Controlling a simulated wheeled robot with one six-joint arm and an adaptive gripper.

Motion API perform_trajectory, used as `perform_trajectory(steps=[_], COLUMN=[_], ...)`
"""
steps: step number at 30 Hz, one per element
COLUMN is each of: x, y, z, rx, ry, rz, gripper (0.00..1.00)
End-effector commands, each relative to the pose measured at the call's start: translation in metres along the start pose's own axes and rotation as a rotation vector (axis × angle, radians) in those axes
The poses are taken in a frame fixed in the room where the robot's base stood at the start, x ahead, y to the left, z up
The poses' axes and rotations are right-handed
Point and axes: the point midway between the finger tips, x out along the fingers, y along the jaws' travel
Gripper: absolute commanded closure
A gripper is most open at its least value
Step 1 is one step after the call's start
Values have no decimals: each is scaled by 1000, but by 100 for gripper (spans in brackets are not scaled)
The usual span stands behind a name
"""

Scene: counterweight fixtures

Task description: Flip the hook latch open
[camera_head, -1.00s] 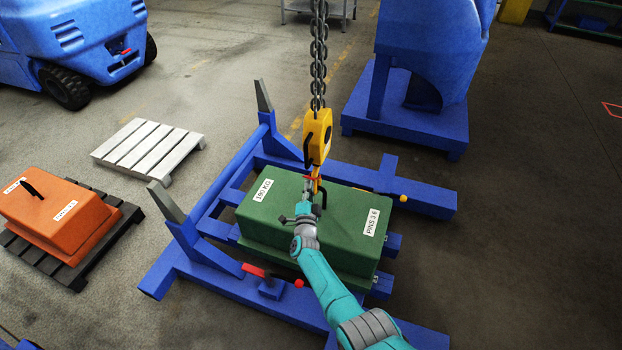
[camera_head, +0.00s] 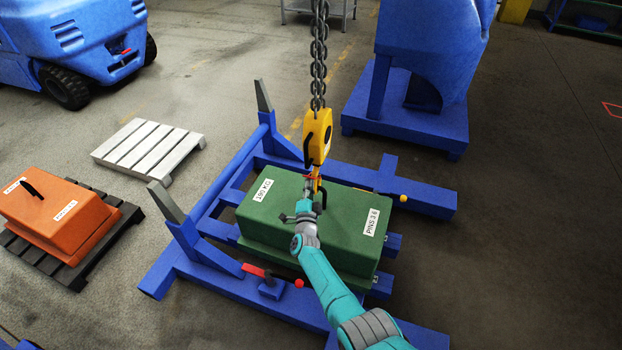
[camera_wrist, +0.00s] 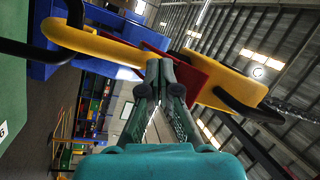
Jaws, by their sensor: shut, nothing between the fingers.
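A yellow hook block (camera_head: 318,137) hangs on a chain, with its yellow hook at the black handle of the green counterweight (camera_head: 275,212). The hook's curve (camera_wrist: 95,43) shows in the wrist view, with the black handle passing by its bend. The red latch (camera_wrist: 192,78) spans between the hook's tip side and the yellow body; it is small in the head view. My gripper (camera_wrist: 160,68) is shut and empty, its fingertips against or very close to the red latch; I cannot tell if they touch. In the head view my gripper (camera_head: 306,192) is above the counterweight.
The green counterweight sits on a blue frame (camera_head: 225,278) with upright posts and a red lever (camera_head: 257,272). An orange weight (camera_head: 60,222) on a dark pallet and a pale pallet (camera_head: 148,146) stand left. A blue forklift (camera_head: 80,45) is behind.

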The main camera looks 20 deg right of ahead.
Motion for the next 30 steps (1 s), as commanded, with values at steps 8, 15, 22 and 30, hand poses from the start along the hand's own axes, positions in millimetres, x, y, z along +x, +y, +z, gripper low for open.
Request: perform_trajectory(steps=[8, 15, 22, 30], x=[2, 4, 6, 8], y=[-2, -3, -4, -6], z=[-2, -3, -4, -6], rx=[0, 0, 0, 0], ry=[0, 0, 0, 1], rz=[0, 0, -1, -1], gripper=[100, 100, 100, 100])
